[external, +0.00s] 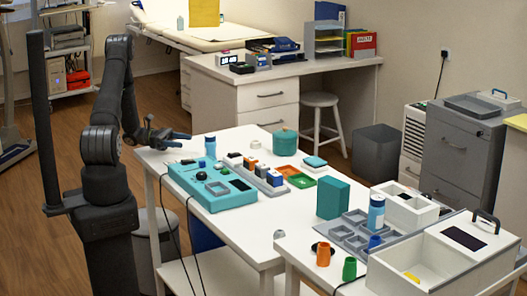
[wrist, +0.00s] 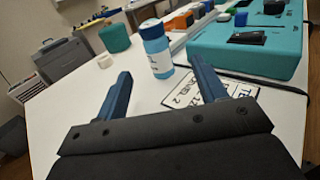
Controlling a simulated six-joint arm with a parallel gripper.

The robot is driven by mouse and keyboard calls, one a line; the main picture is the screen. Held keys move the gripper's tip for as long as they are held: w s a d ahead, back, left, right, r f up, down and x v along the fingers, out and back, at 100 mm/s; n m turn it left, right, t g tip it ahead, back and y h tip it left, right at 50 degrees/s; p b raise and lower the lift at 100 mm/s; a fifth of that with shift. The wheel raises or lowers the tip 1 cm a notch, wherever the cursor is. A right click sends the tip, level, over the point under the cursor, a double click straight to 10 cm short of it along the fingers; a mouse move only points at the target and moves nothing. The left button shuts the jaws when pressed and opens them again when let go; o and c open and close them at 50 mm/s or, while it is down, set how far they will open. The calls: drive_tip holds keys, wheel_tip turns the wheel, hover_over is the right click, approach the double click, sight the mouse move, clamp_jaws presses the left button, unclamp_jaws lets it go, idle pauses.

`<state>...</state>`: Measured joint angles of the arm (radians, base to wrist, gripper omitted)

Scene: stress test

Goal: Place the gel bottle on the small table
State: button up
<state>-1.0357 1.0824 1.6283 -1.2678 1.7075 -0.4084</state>
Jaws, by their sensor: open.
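A blue bottle with a white label (external: 210,146), which looks like the gel bottle, stands upright on the white table (external: 240,235) near its far left edge. In the wrist view the bottle (wrist: 157,52) is upright just beyond and between the fingertips, apart from them. My gripper (external: 178,137) is open and empty, left of the bottle; its two blue fingers spread in the wrist view (wrist: 160,70). A second blue bottle (external: 376,213) stands on the right-hand white table (external: 290,258). I cannot tell which surface is the small table.
A teal device (external: 212,190) sits close in front of the bottle. A printed card (wrist: 200,90) lies below the fingers. A teal pot (external: 285,143), coloured trays and a teal box (external: 333,198) stand farther right. The white table's front part is clear.

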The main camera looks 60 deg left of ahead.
approach(215, 143)
drive_tip(key=x, duration=0.4)
drive_tip(key=shift+w+d+f, duration=0.1)
drive_tip(key=shift+d+f, duration=0.2)
drive_tip(key=shift+d, duration=0.05)
drive_tip(key=shift+w+a+x, duration=0.1)
drive_tip(key=shift+w+x, duration=0.05)
drive_tip(key=shift+x, duration=1.15)
drive_tip(key=shift+w+a+x, duration=0.15)
drive_tip(key=shift+x, duration=1.2)
drive_tip(key=shift+r, duration=0.1)
drive_tip(key=c, duration=1.2)
drive_tip(key=shift+r, duration=0.15)
drive_tip(key=shift+r, duration=0.65)
wheel_tip(215, 143, up, 2)
drive_tip(key=shift+r, duration=0.2)
drive_tip(key=s+d+r, duration=0.2)
drive_tip(key=d+r, duration=0.5)
drive_tip(key=d, duration=0.4)
drive_tip(key=w+d+n+t+y, duration=0.2)
drive_tip(key=w+y, duration=0.1)
drive_tip(key=w+d+n+t+y, duration=0.1)
drive_tip(key=w+d+n+y, duration=0.1)
drive_tip(key=w, duration=0.1)
drive_tip(key=w+d+f+n+t+y, duration=0.1)
drive_tip(key=w+d+n+t+y, duration=0.1)
drive_tip(key=w+y, duration=0.1)
drive_tip(key=shift+w+n+t+y, duration=0.3)
drive_tip(key=shift+w, duration=0.3)
